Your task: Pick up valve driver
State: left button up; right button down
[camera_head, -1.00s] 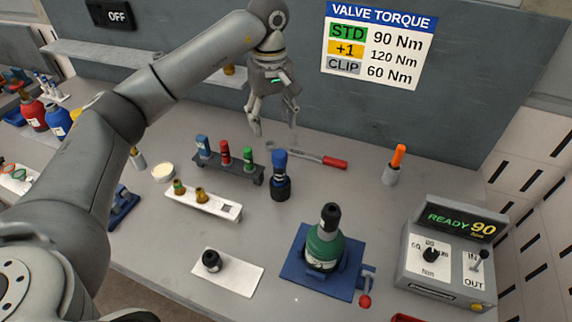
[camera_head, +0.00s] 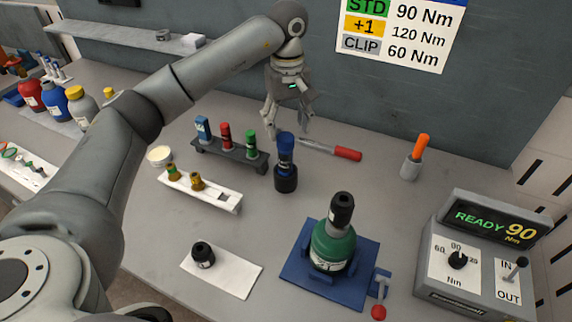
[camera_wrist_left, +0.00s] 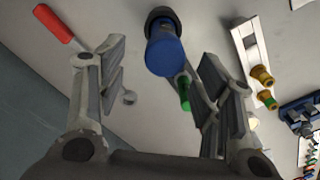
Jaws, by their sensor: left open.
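A blue-topped tool with a black lower part, which looks like the valve driver (camera_head: 285,160), stands upright on the grey bench. It also shows in the left wrist view (camera_wrist_left: 166,52), its blue end toward the camera and between the fingers. My left gripper (camera_head: 288,130) is open and empty, just above and behind the blue tool in the head view. In the left wrist view the open fingers (camera_wrist_left: 162,65) are on either side of it. I cannot tell whether they touch it. My right gripper is not in view.
A dark rack (camera_head: 230,155) with blue, red and green pieces stands left of the tool. A red-handled wrench (camera_head: 345,153) lies behind it. A green bottle (camera_head: 333,245) sits in a blue fixture (camera_head: 300,280), with a torque box (camera_head: 470,285) at right. The bench between is clear.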

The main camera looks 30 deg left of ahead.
aim_at(287, 136)
pick_arm(q)
notch_tip(287, 136, down, 4)
jog(key=shift+s+r+p, duration=0.1)
jog(key=shift+s+p, duration=0.05)
jog(key=shift+p, duration=0.4)
jog(key=shift+f, duration=0.55)
jog(key=shift+f+p, duration=0.3)
jog(key=shift+p, duration=0.1)
notch_tip(287, 136, down, 4)
jog(key=shift+s+a+p, duration=0.1)
jog(key=shift+s+p, duration=0.05)
jog(key=shift+p, duration=0.95)
jog(key=shift+f, duration=0.3)
jog(key=shift+c, duration=0.4)
grip_shut()
jog(key=shift+r, duration=0.15)
